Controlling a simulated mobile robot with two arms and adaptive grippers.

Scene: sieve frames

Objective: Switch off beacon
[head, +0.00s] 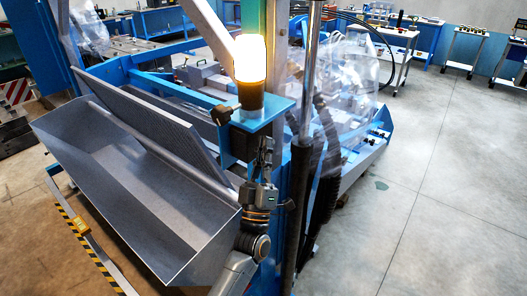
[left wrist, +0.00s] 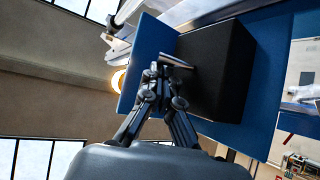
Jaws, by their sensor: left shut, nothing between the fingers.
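The beacon (head: 250,62) is lit, glowing bright white and yellow on a dark base, upright on a blue bracket (head: 284,108). Its glow (left wrist: 118,80) shows at the edge of the blue plate (left wrist: 148,55) in the left wrist view. A black box (left wrist: 222,70) is fixed by this plate. A short metal lever (left wrist: 178,61) sticks out from the box. My left gripper (head: 266,146) is below the bracket; in the left wrist view its fingertips (left wrist: 160,72) are shut and empty, right at the lever. I cannot tell whether they touch it. My right gripper is not in view.
A large grey metal trough (head: 130,185) with a slanted grate (head: 150,125) lies left of my arm. A post and dark hoses (head: 325,150) stand close on the right. A yellow-black striped bar (head: 85,235) is at lower left. Open floor (head: 430,200) lies right.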

